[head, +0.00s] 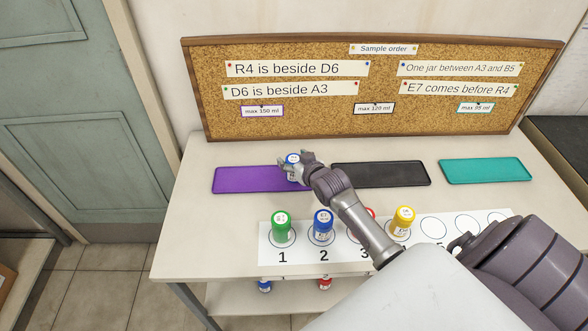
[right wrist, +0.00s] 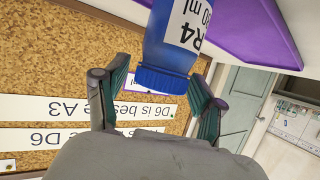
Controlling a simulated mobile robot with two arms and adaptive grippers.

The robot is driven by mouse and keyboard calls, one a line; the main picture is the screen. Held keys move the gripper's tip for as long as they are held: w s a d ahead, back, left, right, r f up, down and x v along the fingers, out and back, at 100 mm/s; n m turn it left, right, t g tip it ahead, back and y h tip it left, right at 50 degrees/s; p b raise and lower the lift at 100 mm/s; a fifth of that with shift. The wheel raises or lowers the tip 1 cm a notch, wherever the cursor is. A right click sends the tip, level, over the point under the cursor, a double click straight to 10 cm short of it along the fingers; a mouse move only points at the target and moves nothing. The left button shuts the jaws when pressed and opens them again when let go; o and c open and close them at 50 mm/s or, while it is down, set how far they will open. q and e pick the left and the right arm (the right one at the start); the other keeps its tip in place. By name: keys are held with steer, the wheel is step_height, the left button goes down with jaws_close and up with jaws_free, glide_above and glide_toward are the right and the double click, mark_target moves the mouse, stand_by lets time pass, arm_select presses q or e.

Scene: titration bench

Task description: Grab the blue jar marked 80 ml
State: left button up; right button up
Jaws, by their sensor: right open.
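A blue jar (head: 292,159) with a white label stands at the right end of the purple tray (head: 238,180). In the right wrist view this blue jar (right wrist: 172,50) appears upside down. Its label reads R4 and an amount ending in 0 ml, with the first digit partly cut off. My right gripper (head: 296,170) is at this jar. In the right wrist view its open fingers (right wrist: 160,78) lie on either side of the blue cap, with gaps. Another blue jar (head: 323,222) stands on circle 2; its label is too small to read. My left gripper is not in view.
The numbered white sheet (head: 270,252) also holds a green jar (head: 281,226), a partly hidden red jar (head: 371,213) and a yellow jar (head: 402,221). Black (head: 390,174) and teal (head: 490,170) trays are empty. A cork board (head: 310,85) stands behind. More jars show on the lower shelf.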

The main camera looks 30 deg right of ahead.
steer(key=x, duration=0.2)
steer(key=shift+w+f, duration=0.15)
steer(key=shift+w, duration=0.1)
steer(key=shift+s, duration=0.1)
steer(key=shift+c, duration=0.8)
steer(key=c, duration=1)
steer(key=shift+c, duration=0.2)
